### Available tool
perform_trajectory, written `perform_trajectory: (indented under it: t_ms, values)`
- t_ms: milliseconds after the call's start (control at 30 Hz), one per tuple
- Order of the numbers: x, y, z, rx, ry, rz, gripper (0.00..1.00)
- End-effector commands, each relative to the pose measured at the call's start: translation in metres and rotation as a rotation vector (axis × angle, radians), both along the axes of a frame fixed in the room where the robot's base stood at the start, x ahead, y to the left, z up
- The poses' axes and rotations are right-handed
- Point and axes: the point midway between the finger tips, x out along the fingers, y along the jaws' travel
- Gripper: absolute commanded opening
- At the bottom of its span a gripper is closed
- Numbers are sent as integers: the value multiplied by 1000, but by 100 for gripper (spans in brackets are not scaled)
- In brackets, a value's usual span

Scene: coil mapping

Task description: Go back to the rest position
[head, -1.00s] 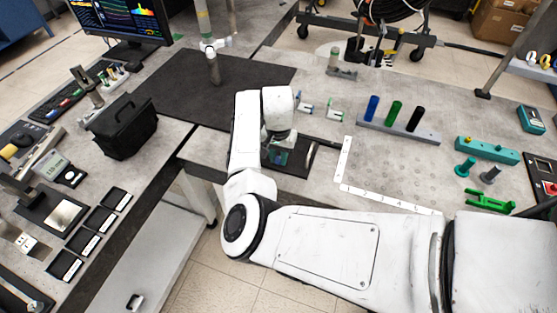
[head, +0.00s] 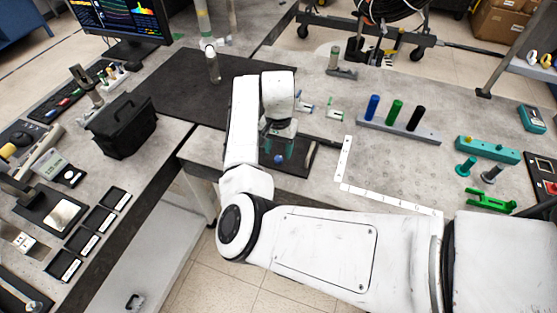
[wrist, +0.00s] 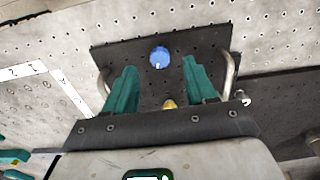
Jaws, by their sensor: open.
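My gripper (head: 279,147) has teal fingers and hangs above a dark plate (head: 299,168) with metal handles at the front edge of the grey bench. The wrist view shows the fingers of my gripper (wrist: 160,66) spread apart with nothing between them. A round blue piece (wrist: 159,57) sits on the dark plate (wrist: 205,55), beyond the fingertips in that view. The blue piece also shows below the gripper in the head view (head: 279,159). A small yellow piece (wrist: 168,103) is partly hidden by the gripper body.
A rack of blue, green and black cylinders (head: 399,127) stands to the right. A white L-shaped ruler (head: 344,160) lies beside the plate. A black case (head: 123,125) stands at left. The dark mat (head: 180,85) behind my arm is mostly clear.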

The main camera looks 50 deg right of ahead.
Motion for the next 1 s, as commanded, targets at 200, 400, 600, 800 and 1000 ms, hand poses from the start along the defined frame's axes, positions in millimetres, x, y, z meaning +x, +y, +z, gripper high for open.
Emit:
perform_trajectory:
  t_ms: [200,400,600,800,1000]
  values:
    - [0,0,41,0,-3,-1,56]
    - [-1,0,63,1,0,-2,56]
    - [-1,0,68,0,1,-1,56]
    - [-5,-5,66,-13,1,1,56]
    - [-36,-37,58,-138,2,53,56]
